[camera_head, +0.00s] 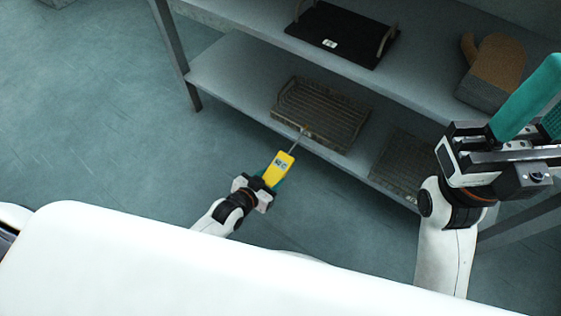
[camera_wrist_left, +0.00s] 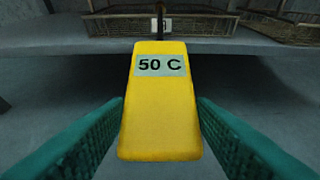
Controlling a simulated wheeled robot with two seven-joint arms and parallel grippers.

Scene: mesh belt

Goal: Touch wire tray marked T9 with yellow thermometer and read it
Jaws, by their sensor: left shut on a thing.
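My left gripper (camera_head: 268,188) is shut on the yellow thermometer (camera_head: 280,168), which also shows between the teal fingers in the left wrist view (camera_wrist_left: 158,110). Its display (camera_wrist_left: 160,65) reads 50 C. Its thin probe points away from me, to the front edge of a wire tray (camera_head: 325,108) on the lower shelf. The probe end overlaps a small tag at that edge; I cannot tell whether it touches the tray. The probe partly hides the tag in the wrist view, and I cannot read it. My right gripper (camera_head: 536,112) is open and empty at the right.
A second wire tray (camera_head: 404,166) lies further right on the lower shelf (camera_head: 235,72). The floor at left is clear.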

